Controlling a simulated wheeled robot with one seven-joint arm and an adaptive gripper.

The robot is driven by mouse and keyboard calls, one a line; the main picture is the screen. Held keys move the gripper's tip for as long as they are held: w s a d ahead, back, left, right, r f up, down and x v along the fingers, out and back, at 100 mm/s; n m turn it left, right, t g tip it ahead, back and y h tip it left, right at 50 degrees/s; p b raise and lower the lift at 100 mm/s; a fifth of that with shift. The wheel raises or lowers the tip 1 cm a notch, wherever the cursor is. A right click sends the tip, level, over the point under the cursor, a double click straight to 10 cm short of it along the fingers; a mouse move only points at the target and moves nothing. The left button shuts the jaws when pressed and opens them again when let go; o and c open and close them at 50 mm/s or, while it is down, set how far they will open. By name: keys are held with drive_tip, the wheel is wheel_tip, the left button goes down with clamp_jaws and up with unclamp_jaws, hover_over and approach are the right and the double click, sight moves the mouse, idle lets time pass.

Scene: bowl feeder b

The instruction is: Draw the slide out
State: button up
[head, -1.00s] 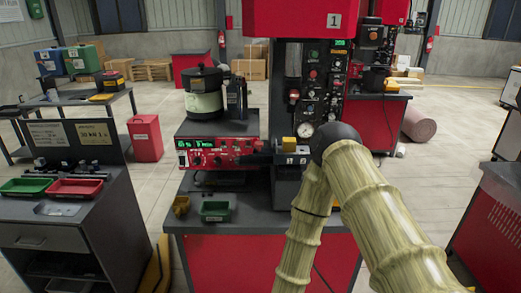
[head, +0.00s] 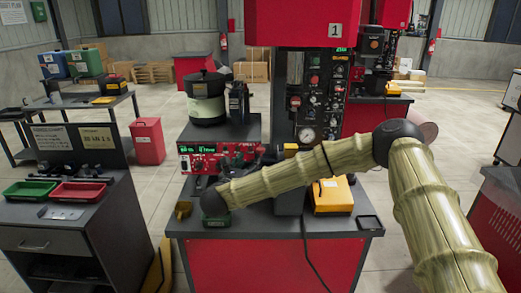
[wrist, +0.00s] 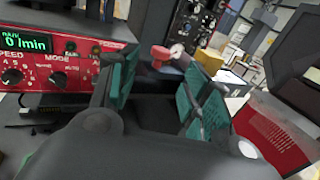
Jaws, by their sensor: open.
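My gripper (wrist: 162,88) is open in the wrist view, with a teal pad on each finger. A red knob (wrist: 160,53) on a dark fitting shows beyond and between the fingers, apart from the pads. It looks like the slide's handle, but I cannot tell for certain. The slide's body is not clear in either view. In the head view my forearm reaches left across the bench front, and the gripper is mostly hidden at its far end. The red control box (head: 215,158) of the feeder stands just behind it, and also fills the left of the wrist view (wrist: 62,50).
The bowl feeder (head: 206,105) stands on the control box, left of the red press (head: 305,22). A yellow block (wrist: 208,62) is at the press.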

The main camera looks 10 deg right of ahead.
sight(259, 150)
drive_tip(key=p+x, duration=0.1)
drive_tip(key=x, duration=0.2)
drive_tip(key=p+x, duration=0.2)
drive_tip(key=x, duration=0.1)
drive_tip(key=p+x, duration=0.1)
drive_tip(key=x, duration=0.2)
drive_tip(key=shift+w+d+r+p, duration=0.15)
drive_tip(key=shift+d+r+p, duration=0.1)
drive_tip(key=shift+d+p, duration=0.05)
drive_tip(key=shift+w+d+f, duration=0.15)
drive_tip(key=shift+w+d, duration=0.25)
drive_tip(key=shift+w, duration=0.15)
clamp_jaws()
